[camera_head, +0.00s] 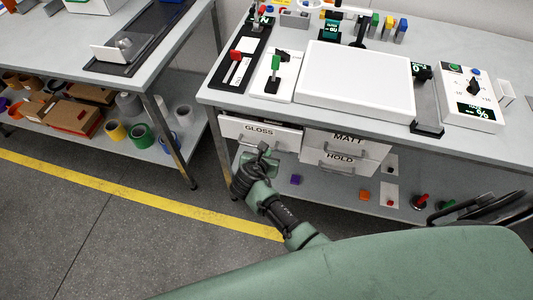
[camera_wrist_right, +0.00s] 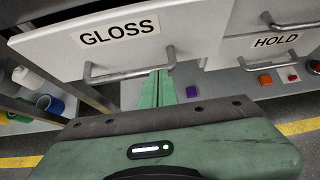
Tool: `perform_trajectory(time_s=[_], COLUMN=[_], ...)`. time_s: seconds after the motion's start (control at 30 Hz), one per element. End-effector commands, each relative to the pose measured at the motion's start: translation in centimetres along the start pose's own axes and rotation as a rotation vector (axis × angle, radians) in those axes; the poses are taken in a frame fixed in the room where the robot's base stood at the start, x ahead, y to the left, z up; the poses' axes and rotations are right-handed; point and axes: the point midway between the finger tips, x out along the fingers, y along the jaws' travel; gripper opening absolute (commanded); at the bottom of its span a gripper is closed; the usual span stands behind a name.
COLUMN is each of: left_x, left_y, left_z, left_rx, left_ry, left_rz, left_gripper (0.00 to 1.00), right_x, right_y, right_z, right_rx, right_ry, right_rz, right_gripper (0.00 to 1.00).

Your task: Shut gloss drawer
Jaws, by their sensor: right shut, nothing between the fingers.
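The gloss drawer (camera_head: 232,128) is the white front labelled GLOSS under the left part of the bench. Its front (camera_wrist_right: 60,48) fills the upper left of the wrist view and seems to stand forward of the drawers beside it; how far out it is I cannot tell. Its grey bar handle (camera_wrist_right: 105,76) runs along the lower front. My right gripper (camera_head: 262,151) is at the handle, and its green fingers (camera_wrist_right: 158,76) are together and empty, the tips close to the bar's right part. Whether they touch is unclear. My left gripper is not in view.
The MATT drawer (camera_head: 372,149) and the HOLD drawer (camera_head: 318,157) are to the right. A lower shelf holds a purple block (camera_head: 295,180) and an orange block (camera_head: 364,195). A white panel (camera_head: 355,80) and controls cover the bench top. Another bench stands left, with grey floor between.

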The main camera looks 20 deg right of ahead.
Motion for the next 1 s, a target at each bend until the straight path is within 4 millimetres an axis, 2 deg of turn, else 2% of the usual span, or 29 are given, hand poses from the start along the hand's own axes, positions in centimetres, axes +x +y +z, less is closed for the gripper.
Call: perform_trajectory(time_s=[0.27,0.5,0.6,1.0], left_x=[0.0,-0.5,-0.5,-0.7], left_y=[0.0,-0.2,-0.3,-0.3], left_z=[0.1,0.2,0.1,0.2], left_rx=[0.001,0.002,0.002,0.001], left_ry=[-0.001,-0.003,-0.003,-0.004], left_rz=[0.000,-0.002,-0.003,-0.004], left_gripper=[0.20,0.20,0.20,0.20], right_x=[0.2,3.2,3.8,3.8], right_y=[0.0,0.0,-0.1,-0.1], right_z=[0.2,2.7,3.1,3.3], right_rx=[0.000,-0.001,0.000,0.001], right_ry=[-0.001,-0.004,-0.001,-0.003], right_rz=[0.000,-0.002,-0.002,-0.001], right_gripper=[0.00,0.00,0.00,0.00])
